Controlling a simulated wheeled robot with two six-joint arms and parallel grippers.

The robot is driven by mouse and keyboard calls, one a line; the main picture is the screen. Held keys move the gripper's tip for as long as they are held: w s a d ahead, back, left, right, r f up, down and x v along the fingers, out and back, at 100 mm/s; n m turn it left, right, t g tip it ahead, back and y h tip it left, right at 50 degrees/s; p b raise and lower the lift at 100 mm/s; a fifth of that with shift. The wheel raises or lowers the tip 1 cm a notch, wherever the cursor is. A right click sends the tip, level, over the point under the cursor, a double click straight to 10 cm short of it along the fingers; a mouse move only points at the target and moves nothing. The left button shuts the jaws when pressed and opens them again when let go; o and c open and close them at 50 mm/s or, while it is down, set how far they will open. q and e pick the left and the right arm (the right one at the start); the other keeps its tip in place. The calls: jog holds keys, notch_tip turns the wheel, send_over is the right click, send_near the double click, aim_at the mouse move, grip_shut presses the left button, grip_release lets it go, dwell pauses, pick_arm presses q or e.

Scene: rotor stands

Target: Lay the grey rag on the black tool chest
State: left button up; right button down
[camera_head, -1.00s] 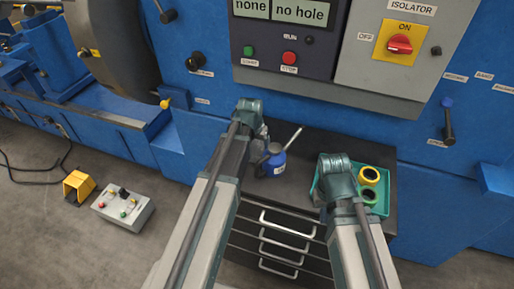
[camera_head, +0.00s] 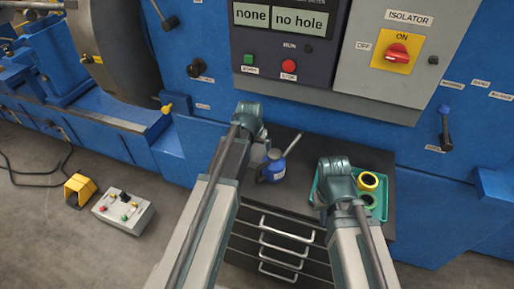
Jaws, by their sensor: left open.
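My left gripper (camera_head: 262,134) is over the back left of the chest top. It is open, though its fingers are small and partly hidden by my wrist. A small grey patch (camera_head: 258,154) shows just below it, beside the blue can; I cannot tell whether this is the grey rag or part of my gripper. My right gripper (camera_head: 320,199) is at the left edge of the teal tray, its fingers mostly hidden behind my wrist.
A blue oil can (camera_head: 272,171) with a long spout stands on the chest top. The teal tray (camera_head: 381,211) at the right holds yellow and dark rings (camera_head: 368,181). A control box (camera_head: 123,211) and yellow pedal (camera_head: 79,188) are on the floor at left.

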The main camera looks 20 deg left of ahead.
aim_at(254, 159)
pick_arm(q)
jog(key=p+v, duration=0.9)
jog(key=v, duration=0.1)
jog(key=s+d+m+g+y, duration=0.1)
jog(key=s+d+m+g, duration=0.2)
jog(key=s+d, duration=1.2)
jog(key=s, duration=0.2)
jog(key=shift+s+d+f, duration=0.2)
jog(key=shift+s+d, duration=0.2)
pick_arm(e)
notch_tip(254, 159, up, 10)
jog(key=shift+f, duration=0.1)
pick_arm(q)
notch_tip(254, 159, down, 11)
jog(key=b, duration=1)
jog(key=shift+r+b, duration=0.2)
jog(key=shift+b, duration=0.15)
jog(key=shift+r, duration=0.2)
pick_arm(e)
notch_tip(254, 159, down, 10)
jog(key=shift+f, duration=0.1)
